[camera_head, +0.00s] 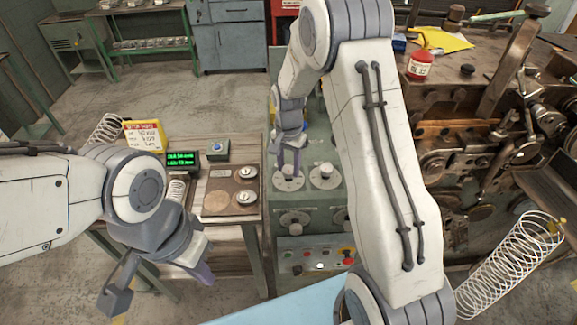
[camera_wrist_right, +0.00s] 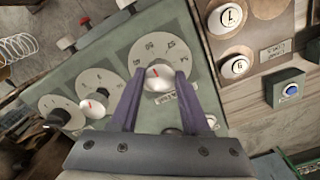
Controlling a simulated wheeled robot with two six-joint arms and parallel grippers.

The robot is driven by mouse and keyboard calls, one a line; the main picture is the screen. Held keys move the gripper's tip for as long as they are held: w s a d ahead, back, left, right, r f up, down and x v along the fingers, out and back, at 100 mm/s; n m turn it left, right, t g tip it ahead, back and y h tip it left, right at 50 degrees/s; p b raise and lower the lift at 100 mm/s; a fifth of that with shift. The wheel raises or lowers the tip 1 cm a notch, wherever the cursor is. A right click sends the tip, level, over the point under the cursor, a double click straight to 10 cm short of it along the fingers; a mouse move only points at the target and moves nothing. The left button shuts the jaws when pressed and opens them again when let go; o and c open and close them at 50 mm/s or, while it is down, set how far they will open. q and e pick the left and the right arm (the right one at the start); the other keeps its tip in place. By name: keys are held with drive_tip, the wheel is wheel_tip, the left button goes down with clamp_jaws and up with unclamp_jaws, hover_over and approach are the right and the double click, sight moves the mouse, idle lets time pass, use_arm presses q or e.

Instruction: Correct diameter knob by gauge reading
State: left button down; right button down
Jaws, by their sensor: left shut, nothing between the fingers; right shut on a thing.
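My right gripper (camera_head: 288,166) reaches down onto a dial on the green machine's top in the head view. In the right wrist view its purple fingers (camera_wrist_right: 156,88) are shut on a white knob with a red mark (camera_wrist_right: 158,76). The knob sits at the middle of a round numbered dial plate (camera_wrist_right: 160,48); its label is partly covered. The gauge display (camera_head: 183,160) stands on the wooden bench with green text too small to read. My left gripper (camera_head: 203,274) is shut and empty, low in front of the bench, away from the knobs.
A second dial (camera_head: 325,174) is right of the held knob, with more knobs (camera_head: 294,221) on the front. A button panel (camera_head: 318,262) is below. A coil spring (camera_head: 507,262) hangs right.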

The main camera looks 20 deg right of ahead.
sight(288, 169)
idle(0.5)
drive_tip(key=shift+c, duration=1.8)
unclamp_jaws()
wheel_tip(288, 169, up, 11)
drive_tip(key=b, duration=0.2)
drive_tip(key=shift+f+b, duration=0.2)
drive_tip(key=shift+b, duration=0.15)
drive_tip(key=shift+a, duration=0.15)
